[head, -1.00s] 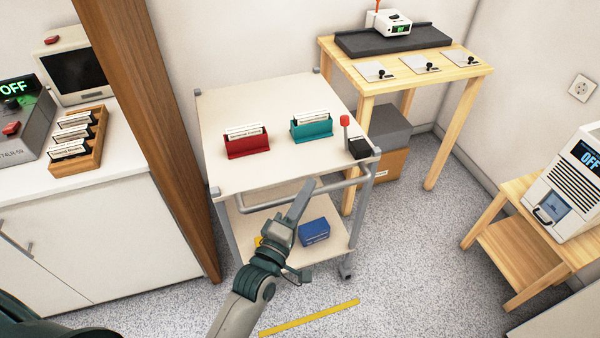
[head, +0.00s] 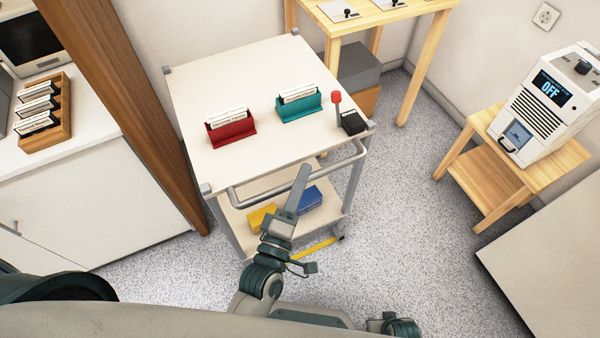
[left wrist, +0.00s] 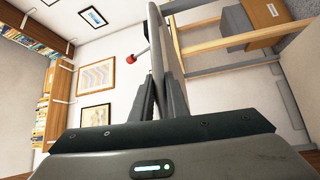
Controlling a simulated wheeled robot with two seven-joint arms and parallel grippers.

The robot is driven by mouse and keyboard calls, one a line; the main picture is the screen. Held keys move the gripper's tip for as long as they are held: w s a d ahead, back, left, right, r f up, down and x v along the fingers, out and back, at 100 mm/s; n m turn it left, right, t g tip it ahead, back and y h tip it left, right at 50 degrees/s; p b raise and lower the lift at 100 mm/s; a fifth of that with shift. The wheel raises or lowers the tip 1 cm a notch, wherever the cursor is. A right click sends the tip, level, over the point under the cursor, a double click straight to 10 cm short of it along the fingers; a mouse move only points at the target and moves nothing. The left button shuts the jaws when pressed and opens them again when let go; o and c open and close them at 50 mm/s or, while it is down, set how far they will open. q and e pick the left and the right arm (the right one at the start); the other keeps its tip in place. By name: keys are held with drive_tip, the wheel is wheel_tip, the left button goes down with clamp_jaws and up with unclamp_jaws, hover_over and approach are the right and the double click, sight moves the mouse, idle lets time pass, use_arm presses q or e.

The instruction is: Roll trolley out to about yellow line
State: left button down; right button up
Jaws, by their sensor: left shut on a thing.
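The white-topped trolley (head: 250,85) stands between the wooden post and the right-hand tables. Its grey handle bar (head: 250,200) faces me. My left gripper (head: 303,174) reaches up to the handle and is shut on it; in the left wrist view, the fingers (left wrist: 162,85) close around the grey bar (left wrist: 160,35). The yellow line (head: 318,248) on the floor shows at the trolley's near lower edge, and the trolley hides part of it. My right gripper is not in view.
On the trolley are a red card holder (head: 230,130), a teal one (head: 298,105) and a black block with a red-topped stick (head: 352,122). Yellow (head: 261,218) and blue boxes are on the lower shelf. A wooden post (head: 125,100) is close at left; floor at right is clear.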

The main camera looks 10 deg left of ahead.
use_arm(q)
drive_tip(key=shift+f, duration=0.1)
drive_tip(key=c, duration=1.7)
unclamp_jaws()
drive_tip(key=shift+c, duration=0.2)
